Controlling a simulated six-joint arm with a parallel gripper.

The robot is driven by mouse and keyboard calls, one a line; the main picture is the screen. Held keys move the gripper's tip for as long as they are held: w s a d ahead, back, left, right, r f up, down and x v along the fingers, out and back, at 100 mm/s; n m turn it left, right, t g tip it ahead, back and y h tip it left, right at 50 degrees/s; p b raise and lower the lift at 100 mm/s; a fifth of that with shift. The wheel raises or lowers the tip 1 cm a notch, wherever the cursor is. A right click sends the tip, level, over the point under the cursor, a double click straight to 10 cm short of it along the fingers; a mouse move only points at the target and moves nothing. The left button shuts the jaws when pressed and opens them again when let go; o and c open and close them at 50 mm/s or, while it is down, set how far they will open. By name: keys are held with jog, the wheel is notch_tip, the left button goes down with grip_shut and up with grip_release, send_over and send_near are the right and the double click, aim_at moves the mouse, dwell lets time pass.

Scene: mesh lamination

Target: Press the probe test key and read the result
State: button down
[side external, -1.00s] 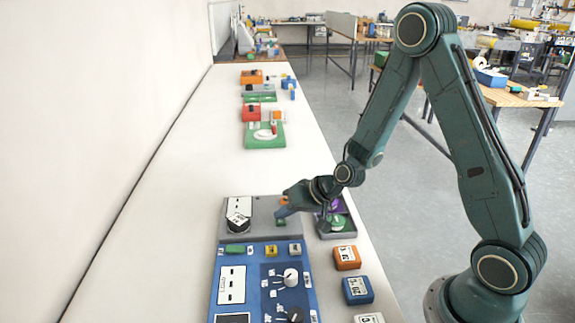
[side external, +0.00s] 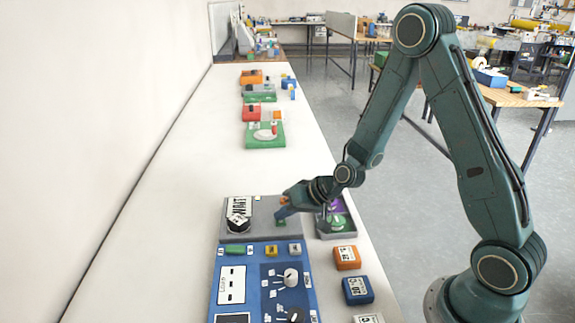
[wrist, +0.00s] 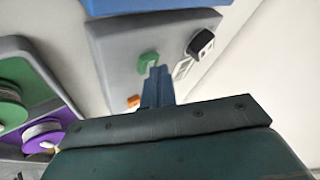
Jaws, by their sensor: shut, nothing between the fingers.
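The grey test unit (side external: 262,232) lies on the bench behind the blue panel. Its white display (side external: 239,206) shows dark characters too small and tilted to read surely. A black knob (side external: 238,223) with a white label sits below the display. A green key (side external: 280,223) is on the unit's right part. It also shows in the wrist view (wrist: 148,60). My gripper (side external: 281,217) is shut and empty, its blue fingertips pointing down right beside or over the green key; I cannot tell whether they touch. In the wrist view the shut fingers (wrist: 158,74) lie close to the key.
The blue panel (side external: 252,290) with keys and knobs adjoins the unit in front. A grey tray (side external: 337,236) with green and purple spools stands right. Orange (side external: 347,258) and blue (side external: 357,291) blocks stand further front. The bench (side external: 190,150) is clear to the left.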

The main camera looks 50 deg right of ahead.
aim_at(286, 223)
jog(key=shift+r, duration=0.7)
jog(key=shift+r, duration=0.1)
jog(key=shift+r, duration=2.4)
jog(key=s+a+r+n+g+h, duration=0.15)
jog(key=s+r+n, duration=0.25)
jog(key=s+r, duration=0.7)
jog(key=s+r+h, duration=0.1)
jog(key=s+r, duration=0.1)
jog(key=s, duration=0.6)
jog(key=s+d+r+g, duration=0.1)
jog(key=s+r, duration=0.2)
jog(key=s, duration=0.4)
jog(key=shift+s+d+n+h, duration=0.25)
jog(key=shift+s+n+h, duration=0.1)
jog(key=shift+n, duration=0.05)
